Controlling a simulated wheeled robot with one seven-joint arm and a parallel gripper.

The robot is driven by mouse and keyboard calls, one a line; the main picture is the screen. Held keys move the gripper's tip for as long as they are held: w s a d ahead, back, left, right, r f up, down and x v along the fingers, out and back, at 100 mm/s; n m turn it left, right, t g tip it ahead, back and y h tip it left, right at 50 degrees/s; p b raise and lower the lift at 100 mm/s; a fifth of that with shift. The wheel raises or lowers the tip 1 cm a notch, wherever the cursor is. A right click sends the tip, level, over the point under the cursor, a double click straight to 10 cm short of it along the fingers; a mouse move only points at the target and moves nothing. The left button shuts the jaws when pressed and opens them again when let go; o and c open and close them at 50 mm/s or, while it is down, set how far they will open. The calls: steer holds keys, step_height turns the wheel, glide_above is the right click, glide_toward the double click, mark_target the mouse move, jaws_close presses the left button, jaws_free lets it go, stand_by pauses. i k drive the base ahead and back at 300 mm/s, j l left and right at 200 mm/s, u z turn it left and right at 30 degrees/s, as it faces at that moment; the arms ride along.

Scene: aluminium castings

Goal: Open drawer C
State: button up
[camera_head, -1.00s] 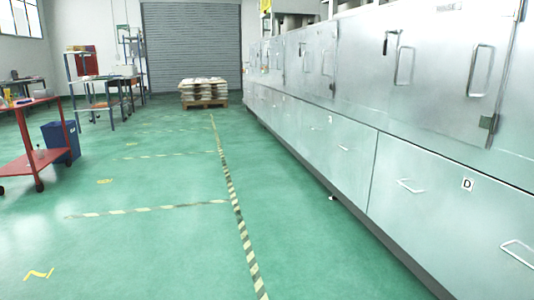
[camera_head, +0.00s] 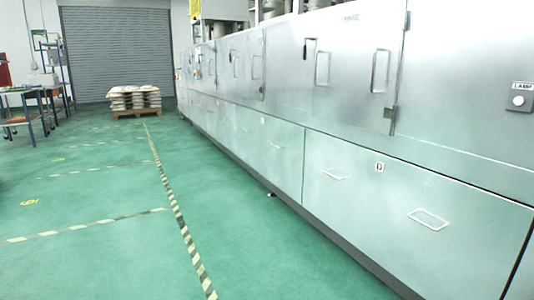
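A long row of steel cabinets runs along the right side, with wide drawers below the doors. The near drawer (camera_head: 340,215) has a label D (camera_head: 379,167) and two bar handles, one on the left (camera_head: 335,174) and one on the right (camera_head: 428,219). The drawer beyond it (camera_head: 262,160) has a small label (camera_head: 262,120) whose letter is too small to read, and a handle (camera_head: 277,146). Both drawers look shut. No drawer shows a readable C. My gripper is not in view.
Green floor with a striped line (camera_head: 172,200) lies open left of the cabinets. A loaded pallet (camera_head: 135,100) stands at the back before a grey shutter (camera_head: 117,50). A blue-framed rack (camera_head: 45,90) stands at the left. A LAMP switch (camera_head: 518,100) sits at the right.

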mark_target(281, 143)
steer(key=i+j+u, duration=0.15)
steer(key=i, duration=3.85)
steer(key=l, duration=0.1)
